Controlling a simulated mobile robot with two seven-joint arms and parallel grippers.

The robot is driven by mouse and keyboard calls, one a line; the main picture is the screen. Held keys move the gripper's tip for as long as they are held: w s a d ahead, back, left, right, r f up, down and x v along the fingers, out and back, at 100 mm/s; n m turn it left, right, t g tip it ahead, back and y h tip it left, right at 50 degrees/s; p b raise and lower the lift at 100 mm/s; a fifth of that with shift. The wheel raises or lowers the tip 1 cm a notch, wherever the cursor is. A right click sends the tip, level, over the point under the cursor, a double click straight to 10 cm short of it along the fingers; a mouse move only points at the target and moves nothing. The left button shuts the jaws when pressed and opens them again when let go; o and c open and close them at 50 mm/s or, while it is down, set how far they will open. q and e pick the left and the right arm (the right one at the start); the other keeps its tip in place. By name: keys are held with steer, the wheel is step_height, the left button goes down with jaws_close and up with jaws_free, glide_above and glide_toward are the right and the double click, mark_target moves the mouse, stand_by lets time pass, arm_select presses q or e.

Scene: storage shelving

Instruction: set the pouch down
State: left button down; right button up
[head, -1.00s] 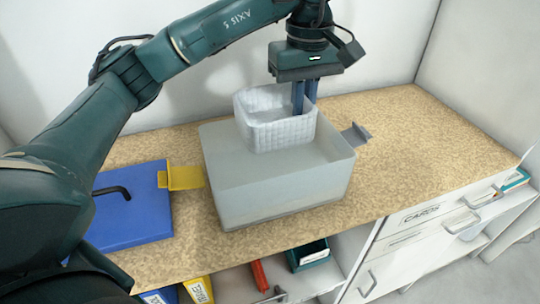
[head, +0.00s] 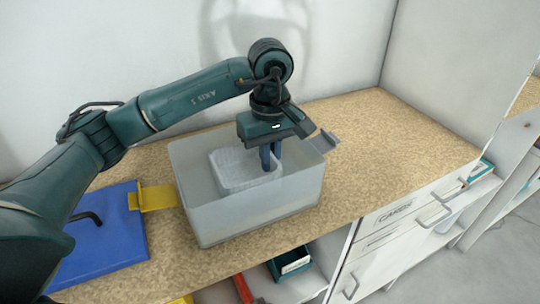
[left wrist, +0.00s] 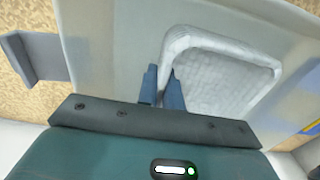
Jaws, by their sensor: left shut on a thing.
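The pouch (head: 240,172) is a white, quilted, open-topped container. It is inside the translucent grey bin (head: 255,218), towards its back; its lower part shows only dimly through the bin's front wall. I cannot tell whether its base touches the bin's floor. My left gripper (head: 271,165) points down into the bin and is shut on the pouch's right wall. In the left wrist view the fingers (left wrist: 163,75) straddle the pouch's rim (left wrist: 215,40), and the pouch looks empty. My right gripper is not in view.
The bin stands on a speckled tan worktop (head: 400,150) with a yellow latch (head: 155,197) at left and a grey one (head: 325,142) at right. A blue lid (head: 107,245) with a black handle lies left. The worktop's right is clear. Drawers (head: 395,217) are below.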

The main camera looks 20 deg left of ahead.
arm_select(q)
steer(key=shift+f, duration=0.2)
steer(key=c, duration=1.6)
jaws_free()
steer(key=shift+r, duration=0.1)
steer(key=shift+o, duration=0.2)
steer(key=shift+r, duration=0.15)
step_height(320, 180, up, 12)
steer(key=shift+p, duration=0.3)
